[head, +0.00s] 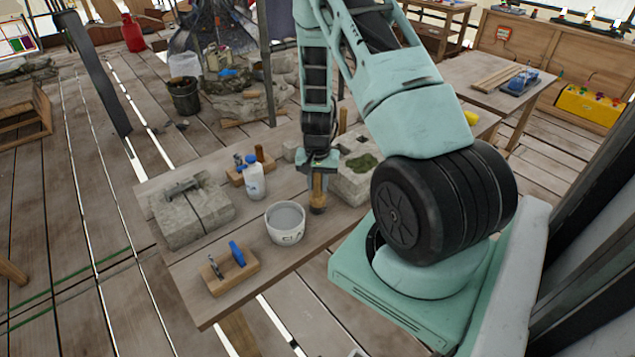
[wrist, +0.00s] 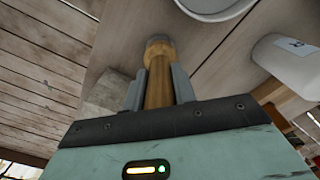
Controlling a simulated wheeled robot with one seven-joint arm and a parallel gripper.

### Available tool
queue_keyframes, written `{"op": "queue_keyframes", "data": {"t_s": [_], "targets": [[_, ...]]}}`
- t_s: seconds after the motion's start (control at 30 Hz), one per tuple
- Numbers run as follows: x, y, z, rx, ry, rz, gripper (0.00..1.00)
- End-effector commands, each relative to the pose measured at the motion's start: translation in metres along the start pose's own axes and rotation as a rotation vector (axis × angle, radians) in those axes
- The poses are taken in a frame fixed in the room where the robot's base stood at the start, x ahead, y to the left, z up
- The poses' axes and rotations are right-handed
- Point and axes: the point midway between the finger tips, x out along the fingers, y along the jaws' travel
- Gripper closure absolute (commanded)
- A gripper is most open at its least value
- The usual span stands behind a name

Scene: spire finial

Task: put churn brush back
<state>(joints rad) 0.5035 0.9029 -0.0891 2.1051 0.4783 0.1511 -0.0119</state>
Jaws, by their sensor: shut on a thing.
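The churn brush (head: 318,197) has a wooden handle and a thicker brown head, and hangs upright below my gripper (head: 318,168) in the head view. My gripper is shut on its handle. In the wrist view the handle of the brush (wrist: 158,88) sits between the two fingers of my gripper (wrist: 158,82). Its round head lies beyond the fingertips, close to the workbench (head: 200,300); I cannot tell whether it touches.
A white bottle with a blue top (head: 253,180) stands behind the tub. A wooden holder (head: 243,280) with a blue-handled tool is at the front, and another holder (head: 237,178) at the back. Stone blocks (head: 190,225) sit left; a mossy block (head: 350,187) is close on the right.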

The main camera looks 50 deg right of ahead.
Motion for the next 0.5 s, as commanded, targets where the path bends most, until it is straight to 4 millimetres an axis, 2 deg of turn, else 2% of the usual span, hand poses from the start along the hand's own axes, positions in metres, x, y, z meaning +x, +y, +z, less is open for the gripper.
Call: {"op": "queue_keyframes", "data": {"t_s": [0.03,0.1,0.5], "targets": [[0.0015,0.0,0.0,0.0,0.0,0.0,0.68],[0.0009,0.0,0.0001,0.0,0.0,0.0,0.51],[-0.0053,-0.0005,-0.0003,-0.001,0.001,-0.001,0.51]]}}
